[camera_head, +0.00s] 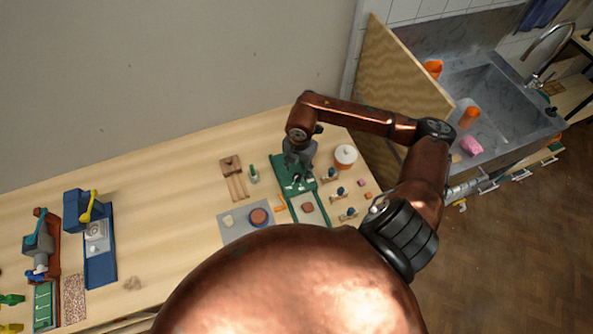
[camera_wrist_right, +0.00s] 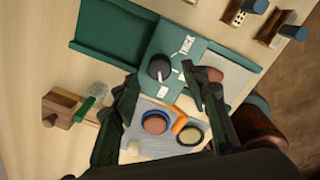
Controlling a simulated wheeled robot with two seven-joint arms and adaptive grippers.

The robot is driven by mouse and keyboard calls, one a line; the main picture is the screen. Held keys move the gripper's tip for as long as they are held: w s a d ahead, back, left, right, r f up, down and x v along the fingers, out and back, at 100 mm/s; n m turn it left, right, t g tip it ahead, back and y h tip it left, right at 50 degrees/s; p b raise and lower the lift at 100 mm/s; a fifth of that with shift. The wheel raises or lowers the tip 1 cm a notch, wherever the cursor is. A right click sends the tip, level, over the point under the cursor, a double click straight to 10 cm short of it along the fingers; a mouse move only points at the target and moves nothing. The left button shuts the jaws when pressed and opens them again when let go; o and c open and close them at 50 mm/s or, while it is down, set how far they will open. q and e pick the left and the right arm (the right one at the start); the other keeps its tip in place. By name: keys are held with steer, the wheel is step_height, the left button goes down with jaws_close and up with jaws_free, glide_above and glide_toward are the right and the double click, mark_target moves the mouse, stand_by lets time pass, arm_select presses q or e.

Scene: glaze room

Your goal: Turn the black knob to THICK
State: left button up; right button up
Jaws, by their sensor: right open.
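The black knob (camera_wrist_right: 159,67) sits on a green panel (camera_wrist_right: 187,62) in the right wrist view. White markings surround it, too small to read. A pale mark shows at the knob's lower edge, but I cannot tell its setting. My right gripper (camera_wrist_right: 162,80) is open, its dark fingers on either side of the knob in the picture; I see no clear contact. In the head view, my right gripper (camera_head: 298,158) is above the far end of the green device (camera_head: 293,187) and hides the knob there. My left gripper is not in view.
A grey mat (camera_head: 234,231) with small round dishes lies beside the device. A wooden tool (camera_head: 232,172) is on its left, a white pot (camera_head: 345,156) and several small wooden stands on its right. A blue machine (camera_head: 99,260) stands far left. A sink (camera_head: 487,115) is at upper right.

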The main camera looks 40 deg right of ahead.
mark_target(298, 175)
steer(key=shift+f+p, duration=0.3)
steer(key=shift+f, duration=1.55)
steer(key=c, duration=0.4)
jaws_close()
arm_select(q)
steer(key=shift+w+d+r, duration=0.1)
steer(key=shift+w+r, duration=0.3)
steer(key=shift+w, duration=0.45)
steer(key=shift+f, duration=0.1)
